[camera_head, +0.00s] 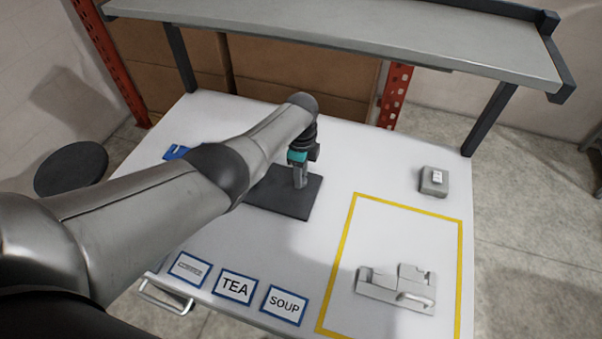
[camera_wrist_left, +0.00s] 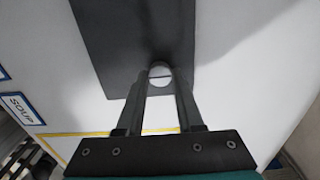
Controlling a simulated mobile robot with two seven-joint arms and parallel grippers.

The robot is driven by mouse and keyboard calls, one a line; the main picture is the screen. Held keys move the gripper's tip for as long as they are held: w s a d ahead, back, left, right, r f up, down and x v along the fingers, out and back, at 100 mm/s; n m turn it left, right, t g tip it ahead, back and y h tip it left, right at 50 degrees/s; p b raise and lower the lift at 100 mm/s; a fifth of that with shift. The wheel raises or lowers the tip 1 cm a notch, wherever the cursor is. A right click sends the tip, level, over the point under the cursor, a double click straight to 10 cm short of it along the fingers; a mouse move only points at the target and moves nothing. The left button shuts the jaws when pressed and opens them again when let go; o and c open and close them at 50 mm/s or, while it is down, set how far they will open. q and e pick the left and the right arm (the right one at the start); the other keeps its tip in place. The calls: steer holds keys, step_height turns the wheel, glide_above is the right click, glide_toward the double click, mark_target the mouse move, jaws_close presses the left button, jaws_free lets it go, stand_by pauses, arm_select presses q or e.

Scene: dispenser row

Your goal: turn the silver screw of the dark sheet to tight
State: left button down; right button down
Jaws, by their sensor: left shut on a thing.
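The dark sheet (camera_head: 309,204) lies flat on the white table, left of the yellow outline. It also shows in the left wrist view (camera_wrist_left: 120,45), where the silver screw (camera_wrist_left: 160,72) has a round head with a slot across it, near the sheet's edge. My left gripper (camera_head: 300,184) points down over the sheet. In the left wrist view its two fingers (camera_wrist_left: 160,85) are shut on the screw's head, one on each side. In the head view the screw is hidden by the gripper. My right gripper is not in view.
A grey fixture with a handle (camera_head: 398,287) lies inside the yellow outline (camera_head: 340,245). A small grey box (camera_head: 434,181) stands at the right. A blue piece (camera_head: 178,152) lies behind my arm. TEA (camera_head: 235,287) and SOUP (camera_head: 284,305) labels line the front. A shelf (camera_head: 350,28) overhangs the back.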

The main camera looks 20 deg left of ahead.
arm_select(q)
steer(key=shift+w+r, duration=0.25)
steer(key=shift+r, duration=0.05)
steer(key=c, duration=0.9)
jaws_free()
steer(key=o, duration=0.4)
steer(key=shift+s+f, duration=0.15)
steer(key=shift+s, duration=0.05)
steer(key=shift+r, duration=0.35)
step_height(320, 180, up, 5)
steer(key=p, duration=0.3)
steer(key=shift+r, duration=0.15)
steer(key=shift+r+p, duration=0.4)
steer(key=shift+r, duration=4.25)
